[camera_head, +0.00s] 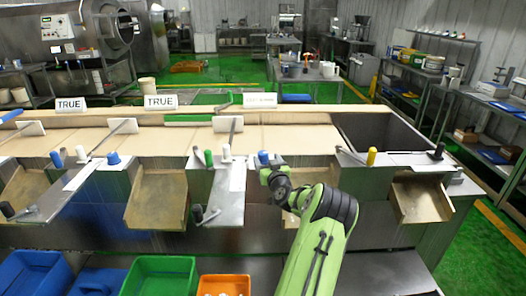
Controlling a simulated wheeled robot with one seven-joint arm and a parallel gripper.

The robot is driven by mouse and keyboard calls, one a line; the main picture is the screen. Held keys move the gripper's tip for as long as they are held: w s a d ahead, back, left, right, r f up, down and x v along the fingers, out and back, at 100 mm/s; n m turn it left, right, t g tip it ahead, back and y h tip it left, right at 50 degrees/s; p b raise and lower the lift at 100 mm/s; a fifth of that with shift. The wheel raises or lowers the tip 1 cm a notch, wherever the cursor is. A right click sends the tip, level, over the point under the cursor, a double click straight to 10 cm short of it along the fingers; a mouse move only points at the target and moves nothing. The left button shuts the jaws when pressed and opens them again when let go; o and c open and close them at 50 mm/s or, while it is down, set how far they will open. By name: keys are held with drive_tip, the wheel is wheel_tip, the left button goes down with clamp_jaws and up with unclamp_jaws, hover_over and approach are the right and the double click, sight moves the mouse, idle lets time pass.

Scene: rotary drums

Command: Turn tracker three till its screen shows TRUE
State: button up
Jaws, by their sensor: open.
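Three small white screens stand along the back of the bench. The left screen (70,104) and the middle screen (160,101) read TRUE in dark letters. The third screen (260,100) carries faint, pale text that I cannot read. Knobs line the bench front, among them a green knob (208,157), a white knob (226,152) and a blue knob (263,157). No number marks tracker three clearly. My gripper (268,172) is at the bench front, close by the blue knob. Its fingers are small and partly hidden by my wrist; contact with the knob cannot be told.
Metal chutes slope from the bench front, one at left (157,198) and one at right (421,198). A green bin (160,262), an orange bin (223,284) and blue bins (36,270) sit below. A dark open hopper (380,132) and a yellow knob (372,154) lie right.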

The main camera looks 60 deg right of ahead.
sight(262, 156)
drive_tip(key=x, duration=0.5)
drive_tip(key=c, duration=1)
drive_tip(key=shift+o, duration=0.2)
drive_tip(key=shift+a, duration=0.1)
drive_tip(key=m+g+h+p, duration=0.1)
drive_tip(key=g, duration=0.1)
drive_tip(key=m+g+h+p, duration=0.1)
drive_tip(key=m+g, duration=0.1)
drive_tip(key=shift+w+r+h, duration=0.15)
drive_tip(key=shift+h, duration=0.25)
drive_tip(key=shift+m+g+h, duration=0.6)
drive_tip(key=shift+m+g, duration=0.8)
drive_tip(key=shift+g, duration=0.8)
